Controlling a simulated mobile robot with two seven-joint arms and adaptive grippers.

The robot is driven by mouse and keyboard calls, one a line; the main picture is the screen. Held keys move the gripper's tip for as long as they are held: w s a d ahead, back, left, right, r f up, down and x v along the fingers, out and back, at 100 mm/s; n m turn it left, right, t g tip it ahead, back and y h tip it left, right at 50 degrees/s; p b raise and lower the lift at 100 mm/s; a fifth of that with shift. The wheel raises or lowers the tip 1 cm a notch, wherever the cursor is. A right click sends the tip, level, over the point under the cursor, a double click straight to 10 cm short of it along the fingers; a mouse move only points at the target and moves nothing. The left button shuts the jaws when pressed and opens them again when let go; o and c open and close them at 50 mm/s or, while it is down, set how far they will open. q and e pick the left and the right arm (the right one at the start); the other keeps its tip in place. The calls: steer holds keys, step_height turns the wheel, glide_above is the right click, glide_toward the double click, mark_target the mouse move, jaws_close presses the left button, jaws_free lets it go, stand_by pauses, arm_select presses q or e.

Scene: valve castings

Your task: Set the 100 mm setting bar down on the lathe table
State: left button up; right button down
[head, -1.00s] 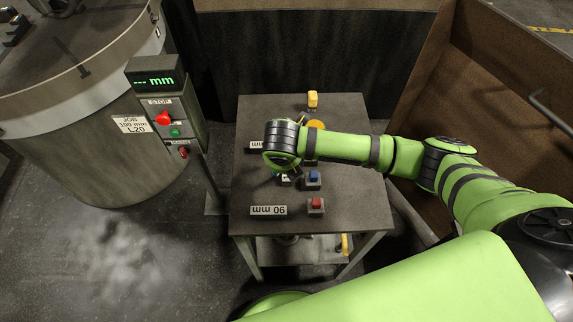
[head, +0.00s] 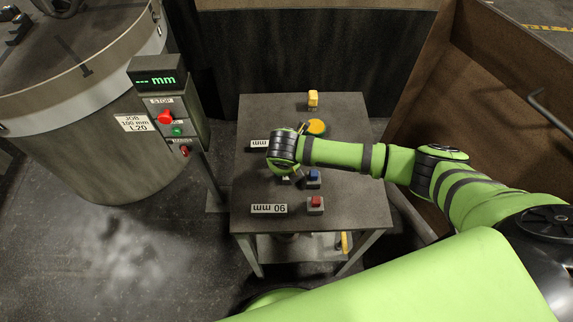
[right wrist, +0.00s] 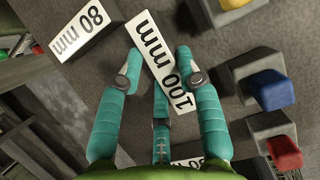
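My right gripper (right wrist: 160,70) has three teal fingers that stand spread apart. Its fingertips are around a white "100 mm" label (right wrist: 168,55), and I see no bar between them. In the head view the gripper is hidden under my right wrist, above the bench (head: 350,215). A grey block with a blue top (right wrist: 270,88) is right of the fingers; it also shows in the head view (head: 314,176). I cannot tell which piece is the 100 mm bar. The round lathe table (head: 85,60) is at the upper left. My left gripper is not in view.
A red-topped block (head: 316,203) and a "90 mm" label (head: 268,209) are near the bench's front; a yellow piece (head: 313,98) and orange disc (head: 316,127) are farther back. A control box (head: 170,105) stands between lathe and bench. A brown bin (head: 480,80) is at right.

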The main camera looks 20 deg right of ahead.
steer(key=shift+w+r, duration=0.1)
steer(key=shift+r, duration=0.05)
steer(key=shift+r, duration=0.35)
steer(key=r, duration=0.2)
steer(key=r+b, duration=0.1)
steer(key=shift+s+d+r, duration=0.2)
steer(key=shift+s+r, duration=0.15)
steer(key=shift+s, duration=0.05)
steer(key=s+d+r+b, duration=0.1)
steer(key=s+d+r, duration=0.3)
steer(key=s+r, duration=0.45)
step_height(320, 180, up, 8)
steer(key=m+g+y, duration=0.1)
steer(key=m+g, duration=0.8)
steer(key=m, duration=2.3)
steer(key=shift+f+m, duration=0.2)
steer(key=shift+m, duration=0.2)
